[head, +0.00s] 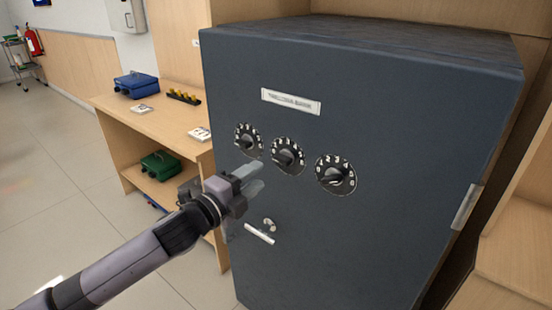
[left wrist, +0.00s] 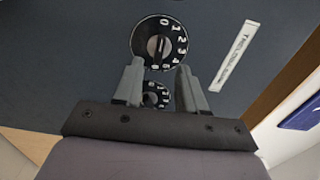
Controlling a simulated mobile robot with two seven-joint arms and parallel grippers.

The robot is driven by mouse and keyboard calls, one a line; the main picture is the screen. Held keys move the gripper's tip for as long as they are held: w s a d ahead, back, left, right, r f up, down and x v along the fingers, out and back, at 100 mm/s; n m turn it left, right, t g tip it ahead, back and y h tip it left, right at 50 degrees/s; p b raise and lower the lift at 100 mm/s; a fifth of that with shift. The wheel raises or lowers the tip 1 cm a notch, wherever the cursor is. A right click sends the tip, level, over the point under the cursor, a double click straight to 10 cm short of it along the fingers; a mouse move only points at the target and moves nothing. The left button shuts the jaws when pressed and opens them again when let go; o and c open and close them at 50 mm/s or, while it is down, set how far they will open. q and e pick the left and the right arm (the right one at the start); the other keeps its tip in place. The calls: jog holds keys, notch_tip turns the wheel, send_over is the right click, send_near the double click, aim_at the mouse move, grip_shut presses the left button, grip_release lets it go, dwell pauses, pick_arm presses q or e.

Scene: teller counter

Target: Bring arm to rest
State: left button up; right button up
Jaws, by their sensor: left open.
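My left gripper (head: 250,177) is open in front of the dark grey safe (head: 400,120), below the left and middle dials in the head view. Its jaws look empty. The safe has a left dial (head: 248,140), a middle dial (head: 287,156) and a right dial (head: 335,174), each black with white numbers. A keyhole knob (head: 269,224) and a pale handle (head: 259,234) sit lower on the door. In the left wrist view, the open fingers (left wrist: 158,88) point at the safe face, with one dial (left wrist: 159,43) just beyond them and another partly hidden between them. My right gripper is out of view.
A white label (head: 291,101) is on the safe. A wooden counter (head: 165,122) at left holds a blue box (head: 136,84), and a green box (head: 160,163) sits on its lower shelf. Wooden shelving (head: 515,240) stands close on the right. Open floor (head: 50,190) lies at left.

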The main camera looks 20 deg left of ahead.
pick_arm(q)
jog(key=s+d+f+n+g+y+p, duration=0.1)
jog(key=s+f+n+g+y, duration=0.3)
jog(key=s+f+n, duration=1.5)
jog(key=s+f+g, duration=0.2)
jog(key=s+f, duration=0.5)
jog(key=shift+f+g, duration=0.3)
jog(key=shift+f, duration=0.05)
jog(key=shift+s+d, duration=0.1)
jog(key=shift+d, duration=0.05)
